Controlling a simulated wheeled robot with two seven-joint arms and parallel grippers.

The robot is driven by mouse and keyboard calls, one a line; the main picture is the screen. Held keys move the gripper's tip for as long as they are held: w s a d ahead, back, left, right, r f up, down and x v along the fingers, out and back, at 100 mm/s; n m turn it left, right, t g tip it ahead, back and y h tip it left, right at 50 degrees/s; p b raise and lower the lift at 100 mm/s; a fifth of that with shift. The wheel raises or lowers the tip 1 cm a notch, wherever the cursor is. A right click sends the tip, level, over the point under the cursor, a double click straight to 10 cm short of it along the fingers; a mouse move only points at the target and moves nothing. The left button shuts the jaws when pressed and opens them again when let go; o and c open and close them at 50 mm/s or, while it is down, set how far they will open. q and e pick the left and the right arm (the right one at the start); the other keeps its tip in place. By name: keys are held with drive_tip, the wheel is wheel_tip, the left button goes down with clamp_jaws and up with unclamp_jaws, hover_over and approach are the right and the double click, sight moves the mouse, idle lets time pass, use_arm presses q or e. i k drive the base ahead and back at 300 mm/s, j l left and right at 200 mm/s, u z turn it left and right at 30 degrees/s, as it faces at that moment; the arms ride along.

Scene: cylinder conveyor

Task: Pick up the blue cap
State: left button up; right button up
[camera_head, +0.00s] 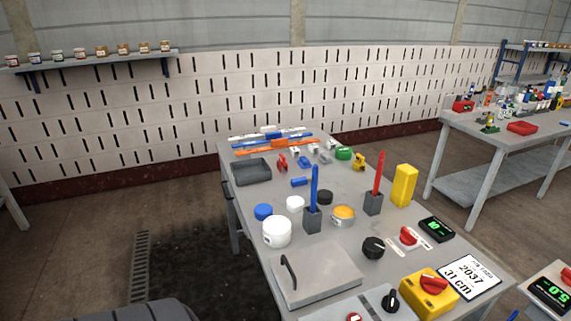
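The blue cap (263,212) is a small round blue piece lying on the grey table (255,178) near its left edge. It sits just behind a white round pot (277,232) and to the left of a white cap (295,203). Its top and left side show clearly, and nothing covers it. Neither of my grippers is in view.
A blue cylinder (300,182) lies behind the caps. A dark tray (251,171) stands behind the blue cap. Upright blue (314,186) and red (378,174) sticks stand in grey holders to the right. A grey lidded box (318,273) is at the front.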

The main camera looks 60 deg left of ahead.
sight(262, 212)
drive_tip(key=u, duration=2)
drive_tip(key=i+j+z, duration=0.55)
